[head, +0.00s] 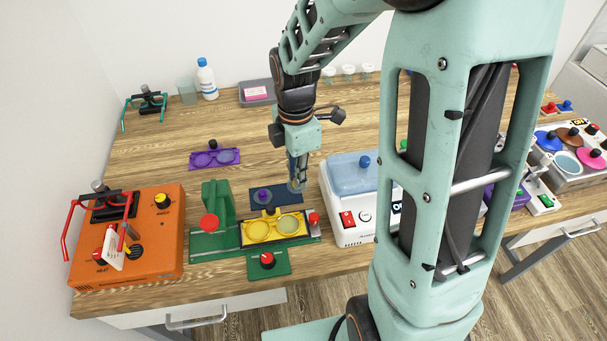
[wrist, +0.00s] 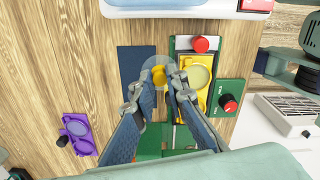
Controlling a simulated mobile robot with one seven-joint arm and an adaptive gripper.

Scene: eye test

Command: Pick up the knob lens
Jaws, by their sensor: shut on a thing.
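The knob lens (wrist: 147,76) is a clear round disc with a yellow knob, between my fingertips in the wrist view. My gripper (wrist: 163,89) is shut on it, over the edge of a dark blue mat (wrist: 137,62). In the head view my gripper (head: 297,186) is above the right end of this mat, and the lens there is too small to make out clearly. Whether the lens touches anything below cannot be told. My fingers hide part of the mat in the wrist view.
Yellow glasses (head: 258,232) lie in a green stand (head: 211,243) beside the mat. A purple lens (head: 263,198) lies on the mat's left part. A white device (head: 352,225) stands close right. Purple glasses (head: 228,157) and an orange box (head: 165,245) are left. Bare wood lies behind.

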